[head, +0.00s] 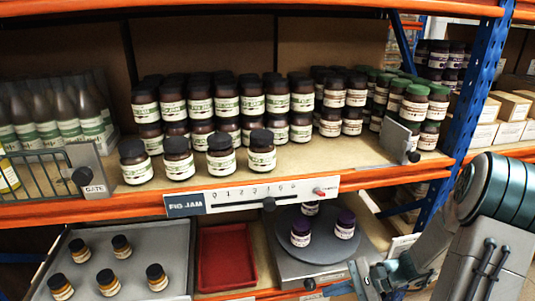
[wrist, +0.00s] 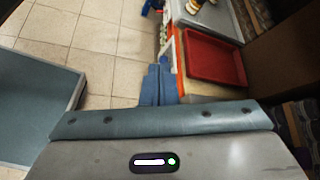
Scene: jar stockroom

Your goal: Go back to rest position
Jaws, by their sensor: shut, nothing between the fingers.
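My gripper (wrist: 158,85) shows in the wrist view with its two blue-grey fingers together and nothing between them. It points over the tiled floor, beside the edge of the lower shelf and the red tray (wrist: 213,57). In the head view my arm comes in at the lower right, in front of the shelf; the fingertips there are hard to make out. The red tray (head: 226,257) is empty in the head view and sits on the lower shelf, left of my arm.
A round turntable (head: 312,255) with a few purple-lidded jars stands close to my arm. A grey tray (head: 180,243) holds several small jars. The upper shelf (head: 300,160) carries dark-lidded jars and a FIG JAM slider strip (head: 250,196). A blue post (head: 470,80) rises behind my arm.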

